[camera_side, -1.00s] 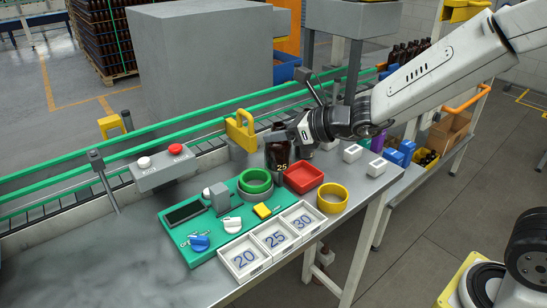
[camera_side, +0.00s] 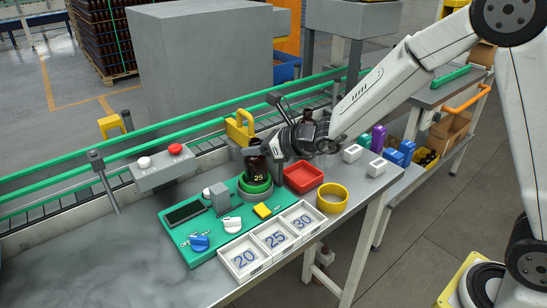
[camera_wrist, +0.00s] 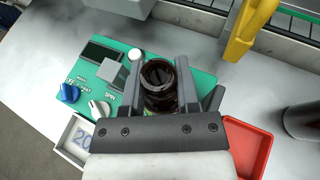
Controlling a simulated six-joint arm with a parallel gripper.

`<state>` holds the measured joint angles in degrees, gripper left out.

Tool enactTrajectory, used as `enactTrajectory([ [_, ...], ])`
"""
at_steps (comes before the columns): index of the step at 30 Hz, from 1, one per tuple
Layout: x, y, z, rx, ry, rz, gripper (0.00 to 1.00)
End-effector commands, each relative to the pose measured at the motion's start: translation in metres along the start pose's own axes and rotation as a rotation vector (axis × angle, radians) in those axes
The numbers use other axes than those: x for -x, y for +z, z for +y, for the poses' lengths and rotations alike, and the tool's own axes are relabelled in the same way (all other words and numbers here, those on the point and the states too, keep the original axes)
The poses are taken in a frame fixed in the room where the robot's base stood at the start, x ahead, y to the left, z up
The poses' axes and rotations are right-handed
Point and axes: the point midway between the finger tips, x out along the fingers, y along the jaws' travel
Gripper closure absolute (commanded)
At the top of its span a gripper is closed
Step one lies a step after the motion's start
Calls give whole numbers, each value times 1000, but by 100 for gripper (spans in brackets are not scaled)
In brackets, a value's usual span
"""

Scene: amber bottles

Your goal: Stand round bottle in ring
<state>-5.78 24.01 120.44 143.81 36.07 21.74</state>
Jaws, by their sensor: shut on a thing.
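The round amber bottle (camera_side: 256,164), with a 25 on its label, is upright in my gripper (camera_side: 268,152). In the wrist view its open mouth (camera_wrist: 160,74) shows between the two fingers (camera_wrist: 162,92), which are shut on it. The green ring (camera_side: 255,191) stands on the green board. The bottle's lower end overlaps the ring's opening in the side view. I cannot tell whether its base touches the bottom or hangs inside. In the wrist view the ring is almost wholly hidden by the bottle and gripper.
The green board (camera_side: 209,257) also carries knobs and a grey block (camera_side: 219,196). White trays numbered 20, 25 and 30 (camera_side: 272,240) lie in front. A red tray (camera_side: 303,177) and yellow ring (camera_side: 332,197) are to the right. Another dark bottle (camera_wrist: 303,121) stands beyond the red tray.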

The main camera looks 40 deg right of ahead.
Motion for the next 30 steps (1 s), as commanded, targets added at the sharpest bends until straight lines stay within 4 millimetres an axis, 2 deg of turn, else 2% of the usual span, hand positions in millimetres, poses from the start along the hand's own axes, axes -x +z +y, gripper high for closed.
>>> enactTrajectory([
  [8, -8, -5, -2, 0, 0, 0, 100],
  [16, -18, -30, -2, -1, 0, 1, 100],
  [30, -20, -34, -2, -1, 0, 0, 100],
])
